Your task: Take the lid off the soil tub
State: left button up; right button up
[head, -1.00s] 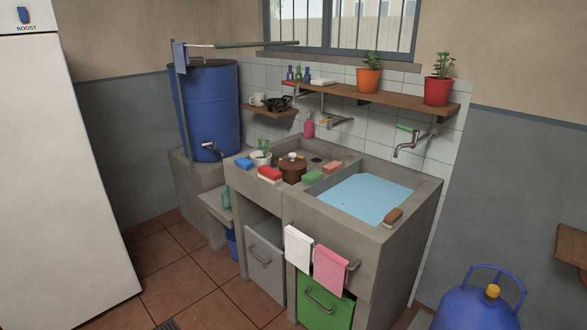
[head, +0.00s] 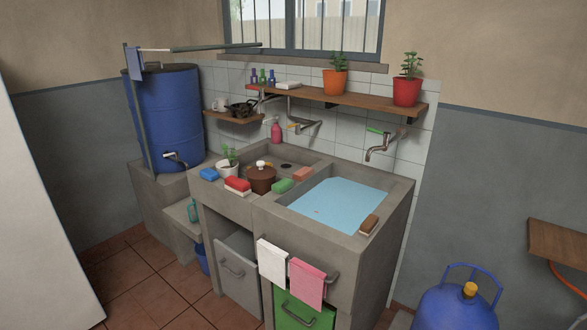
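A round brown tub (head: 262,181) stands on the left part of the concrete sink counter, beside a small potted plant. Its lid (head: 261,169) sits on top, with a pale round knob in the middle. It is the only lidded tub I see; I cannot see what is inside it. Neither of my grippers shows in the head view.
The water-filled basin (head: 340,203) is at right. A blue gas cylinder (head: 455,309) stands on the floor.

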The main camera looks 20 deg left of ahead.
aim_at(260, 171)
jog(key=i+j+z, duration=0.15)
jog(key=j, duration=0.25)
jog(key=i+j+z, duration=0.15)
jog(key=j, duration=0.25)
jog(key=i+j+z, duration=0.15)
jog(key=j, duration=0.25)
jog(key=j+z, duration=0.15)
jog(key=j, duration=0.3)
jog(key=i+j, duration=0.1)
jog(key=j, duration=0.35)
jog(key=i+j, duration=0.1)
jog(key=j, duration=0.3)
jog(key=i+j, duration=0.1)
jog(key=j, duration=0.35)
jog(key=i+j+z, duration=0.1)
jog(key=j, duration=0.3)
